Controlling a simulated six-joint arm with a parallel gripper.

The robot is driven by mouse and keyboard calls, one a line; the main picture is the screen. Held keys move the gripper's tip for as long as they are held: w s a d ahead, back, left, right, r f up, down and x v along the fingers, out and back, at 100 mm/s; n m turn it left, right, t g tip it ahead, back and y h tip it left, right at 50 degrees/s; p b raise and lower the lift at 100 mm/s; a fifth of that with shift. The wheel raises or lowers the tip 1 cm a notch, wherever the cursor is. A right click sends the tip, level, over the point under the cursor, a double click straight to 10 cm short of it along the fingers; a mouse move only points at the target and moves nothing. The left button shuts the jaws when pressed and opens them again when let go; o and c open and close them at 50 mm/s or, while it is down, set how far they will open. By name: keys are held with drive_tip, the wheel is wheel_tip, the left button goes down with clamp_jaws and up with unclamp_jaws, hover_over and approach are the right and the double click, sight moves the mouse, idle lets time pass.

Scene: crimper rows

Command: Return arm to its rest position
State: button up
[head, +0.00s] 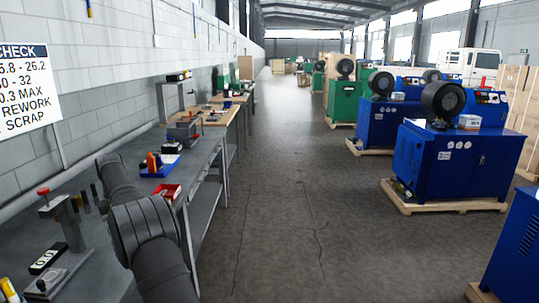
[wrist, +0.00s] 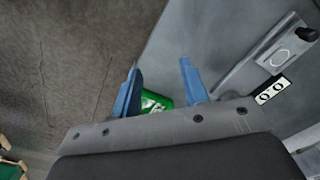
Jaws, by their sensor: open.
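My arm (head: 145,225) reaches over the grey workbench at the left in the head view; the gripper itself is not clear there. In the wrist view my gripper (wrist: 160,68) shows two blue fingers spread apart. A green item with white marks (wrist: 158,101) shows between the finger bases, partly hidden by the gripper body; I cannot tell what it is or how far off. The bench top (wrist: 215,45) lies under the right finger, and the dark floor (wrist: 65,60) fills the left side.
A stand with a red knob (head: 62,215) and a black-and-white block (head: 48,258) sit on the near bench. A red tray (head: 166,192) and a blue tray (head: 160,168) lie farther along. Blue machines (head: 450,165) on pallets line the right; the aisle (head: 290,190) is clear.

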drive_tip(key=w+d+f+m, duration=0.3)
drive_tip(key=d+m, duration=0.1)
drive_tip(key=d, duration=1.1)
drive_tip(key=w+d+f+m, duration=0.2)
drive_tip(key=d+m, duration=0.2)
drive_tip(key=d, duration=1.2)
drive_tip(key=s+d+f+m, duration=0.25)
drive_tip(key=d+f, duration=0.25)
drive_tip(key=d, duration=0.5)
drive_tip(key=s+d+f+n, duration=0.1)
drive_tip(key=s+d+f, duration=0.4)
drive_tip(key=f, duration=0.5)
drive_tip(key=shift+s+f, duration=0.25)
drive_tip(key=shift+s, duration=1.1)
